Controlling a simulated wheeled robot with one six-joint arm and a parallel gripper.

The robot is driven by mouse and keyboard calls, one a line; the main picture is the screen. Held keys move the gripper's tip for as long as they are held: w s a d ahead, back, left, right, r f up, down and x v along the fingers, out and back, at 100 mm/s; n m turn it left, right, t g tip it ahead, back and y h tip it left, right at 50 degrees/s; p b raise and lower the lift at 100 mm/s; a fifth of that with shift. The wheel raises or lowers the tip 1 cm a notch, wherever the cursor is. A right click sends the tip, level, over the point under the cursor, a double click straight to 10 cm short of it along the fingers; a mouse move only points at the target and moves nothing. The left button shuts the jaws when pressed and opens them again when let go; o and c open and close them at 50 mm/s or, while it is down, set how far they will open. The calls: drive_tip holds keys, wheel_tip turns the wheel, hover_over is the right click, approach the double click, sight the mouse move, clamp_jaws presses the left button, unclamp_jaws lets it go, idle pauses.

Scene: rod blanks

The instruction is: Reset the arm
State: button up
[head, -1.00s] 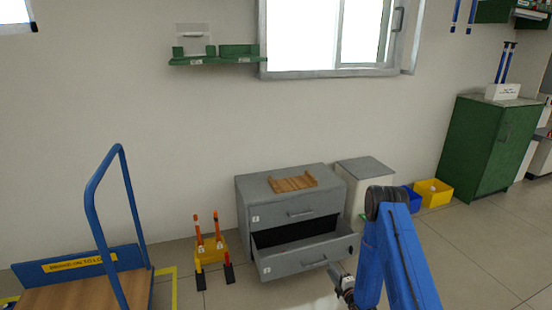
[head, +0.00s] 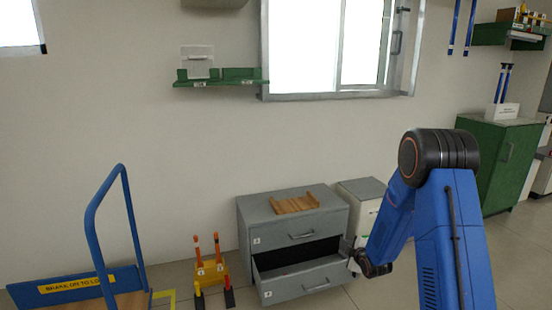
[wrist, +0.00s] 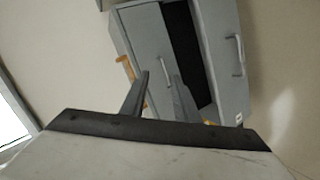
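My blue arm rises at the right of the head view, its elbow high and its forearm sloping down to the left. My gripper (head: 354,262) is small there, in front of the grey drawer cabinet (head: 246,225). In the wrist view, my gripper (wrist: 160,74) shows two dark fingers with a gap between them and nothing held. The cabinet also shows tilted beyond the fingers in the wrist view (wrist: 150,35). Its lower drawer (head: 308,283) is pulled out and its upper drawer is shut.
A wooden tray (head: 295,204) lies on the cabinet. A yellow stand (head: 211,270) with upright orange rods is left of it. A blue trolley (head: 127,215) is at far left. A green cupboard (head: 510,160) stands at right. A green shelf (head: 222,81) hangs on the wall.

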drive_tip(key=s+d+r+m+g+h, duration=0.1)
drive_tip(key=s+r+m+g+h, duration=0.5)
drive_tip(key=s+r, duration=1.65)
drive_tip(key=s+r+m+y, duration=0.1)
drive_tip(key=s+m, duration=0.2)
drive_tip(key=s, duration=0.7)
drive_tip(key=s+a+r+m+g+y, duration=0.1)
drive_tip(key=s+r+m, duration=0.1)
drive_tip(key=s, duration=0.9)
drive_tip(key=s+a+r+m+y, duration=0.1)
drive_tip(key=s+m, duration=0.3)
drive_tip(key=s, duration=0.7)
drive_tip(key=shift+s+r+g+y, duration=0.15)
drive_tip(key=shift+r+g+y, duration=0.15)
drive_tip(key=shift+r+y, duration=0.3)
